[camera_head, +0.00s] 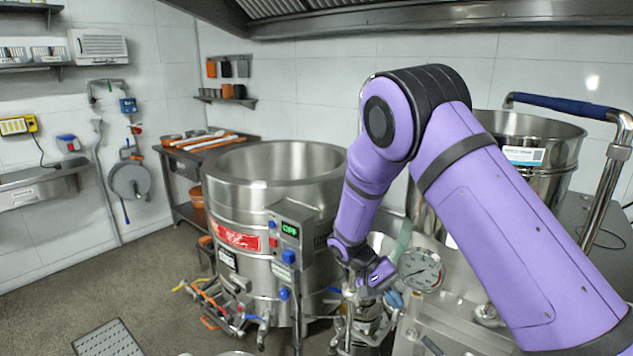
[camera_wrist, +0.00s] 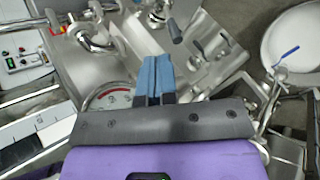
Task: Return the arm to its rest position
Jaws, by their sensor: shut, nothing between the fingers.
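My purple arm reaches in from the right in the head view, bends at a dark elbow and hangs down over the mill. My gripper (camera_head: 394,299) is at its lower end, beside the round pressure gauge (camera_head: 421,270) and partly hidden. In the wrist view my gripper (camera_wrist: 155,76) shows two blue fingers pressed together with nothing between them. They are over the grey metal surface of the mill (camera_wrist: 205,72), with the gauge (camera_wrist: 108,99) partly hidden behind the gripper body. I cannot tell whether the fingertips touch anything.
A large steel kettle (camera_head: 237,205) with a control panel (camera_head: 290,240) stands left of my arm. A tall steel pot (camera_head: 548,150) and a blue-handled rail (camera_head: 570,107) are at the right. Open floor (camera_head: 60,300) lies at the left, with a drain grate (camera_head: 108,340).

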